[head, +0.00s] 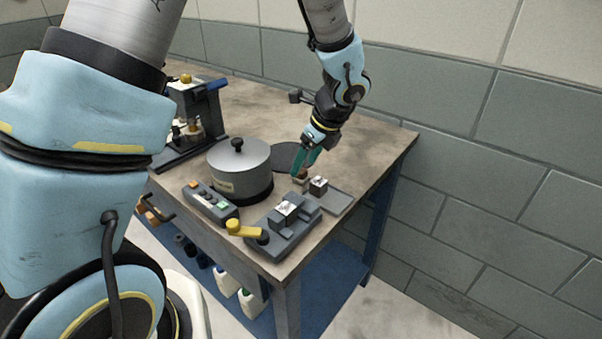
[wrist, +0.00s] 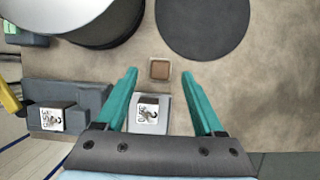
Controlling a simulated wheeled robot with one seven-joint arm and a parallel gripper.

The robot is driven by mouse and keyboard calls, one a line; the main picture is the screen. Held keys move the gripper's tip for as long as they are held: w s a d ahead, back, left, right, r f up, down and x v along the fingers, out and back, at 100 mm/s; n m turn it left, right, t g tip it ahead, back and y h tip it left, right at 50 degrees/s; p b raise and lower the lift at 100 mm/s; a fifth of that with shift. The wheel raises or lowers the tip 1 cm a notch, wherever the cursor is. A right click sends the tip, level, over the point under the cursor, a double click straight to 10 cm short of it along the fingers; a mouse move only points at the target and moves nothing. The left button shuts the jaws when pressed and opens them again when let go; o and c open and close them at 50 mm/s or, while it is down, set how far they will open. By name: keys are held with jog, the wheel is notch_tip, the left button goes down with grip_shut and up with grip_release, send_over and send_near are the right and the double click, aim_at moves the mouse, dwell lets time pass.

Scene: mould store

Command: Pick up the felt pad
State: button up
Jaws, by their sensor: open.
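A small square block with a brown top and a pale rim, which looks like the felt pad (wrist: 160,68), lies on the worn table top. In the wrist view it is near the centre, just beyond my fingertips and roughly midway between them. In the head view the felt pad (head: 299,177) shows small, close below the fingertips. My gripper (wrist: 160,76) has two green fingers, spread wide with nothing between the tips. In the head view my gripper (head: 306,162) points down over the table's right part. I cannot tell its exact height above the pad.
A grey tray (head: 338,204) with a tagged block (head: 318,186) is close by the pad. A flat dark disc (wrist: 203,22) lies beyond it. A lidded pot (head: 238,166), a button box (head: 209,203) and a yellow-handled clamp fixture (head: 290,238) stand left and in front.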

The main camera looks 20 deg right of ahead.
aim_at(303, 177)
jog(key=shift+x, duration=1.25)
grip_shut()
